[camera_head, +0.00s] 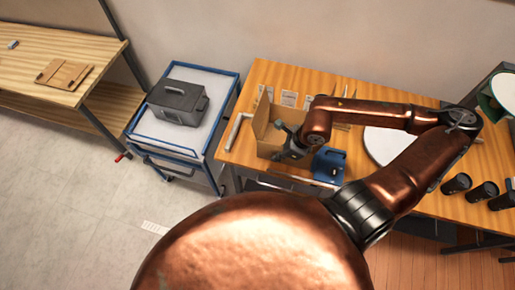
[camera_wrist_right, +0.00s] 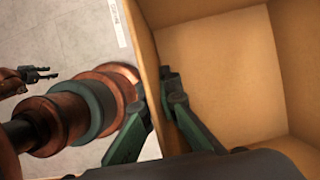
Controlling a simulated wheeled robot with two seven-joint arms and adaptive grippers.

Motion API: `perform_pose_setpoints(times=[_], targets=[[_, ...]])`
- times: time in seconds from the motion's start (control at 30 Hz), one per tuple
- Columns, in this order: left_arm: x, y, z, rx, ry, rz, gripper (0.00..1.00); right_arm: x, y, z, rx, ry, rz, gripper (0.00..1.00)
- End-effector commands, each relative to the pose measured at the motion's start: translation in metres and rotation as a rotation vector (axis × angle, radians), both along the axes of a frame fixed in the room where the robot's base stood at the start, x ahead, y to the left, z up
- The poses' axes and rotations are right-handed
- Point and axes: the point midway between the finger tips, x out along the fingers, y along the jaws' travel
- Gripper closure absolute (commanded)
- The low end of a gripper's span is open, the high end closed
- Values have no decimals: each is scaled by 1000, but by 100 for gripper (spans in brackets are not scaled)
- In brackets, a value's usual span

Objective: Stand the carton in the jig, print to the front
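The open brown carton (camera_head: 262,112) stands at the left end of the wooden bench in the head view, partly hidden by my right arm. My right gripper (camera_head: 287,134) is at its right side. In the right wrist view its fingers (camera_wrist_right: 157,92) straddle a carton wall (camera_wrist_right: 146,50), one inside and one outside, both close against it. The carton's inside (camera_wrist_right: 225,75) looks empty. No print shows on the visible faces. A blue fixture (camera_head: 328,165), possibly the jig, sits right of the carton. My left gripper (camera_wrist_right: 48,73) shows small in the wrist view, prongs apart and empty.
A white angled bar (camera_head: 236,131) lies left of the carton. A white round plate (camera_head: 385,146) and several dark cups (camera_head: 456,184) are farther right. A blue-framed cart (camera_head: 150,128) with a grey case (camera_head: 180,102) stands left, with a gap before the bench.

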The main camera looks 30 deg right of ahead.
Motion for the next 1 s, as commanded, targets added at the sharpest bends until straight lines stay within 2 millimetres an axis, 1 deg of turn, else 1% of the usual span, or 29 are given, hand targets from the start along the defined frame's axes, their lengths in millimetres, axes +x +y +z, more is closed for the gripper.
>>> perform_pose_setpoints(times=[0.03,0.2,0.37,0.4,0.53,0.6,0.7,0.93,1.0], targets=[[1,0,-2,0,-1,0,60,8,4,-2,4,-5,3,100],[4,-1,2,0,-4,-1,60,34,12,-12,6,-6,4,100],[7,-1,10,-2,-9,-1,60,68,20,-26,7,-3,2,100],[7,-1,12,-2,-9,-1,60,77,23,-30,6,-4,3,100],[7,-1,15,-1,-10,0,60,94,27,-58,4,1,2,100],[7,-1,17,-1,-10,0,60,102,29,-69,4,2,2,100],[7,-1,18,-1,-10,0,60,111,30,-79,1,1,3,100],[7,-1,20,-1,-10,0,60,120,33,-92,0,0,4,100],[7,-1,25,-1,-10,1,60,119,33,-101,2,4,2,100]])
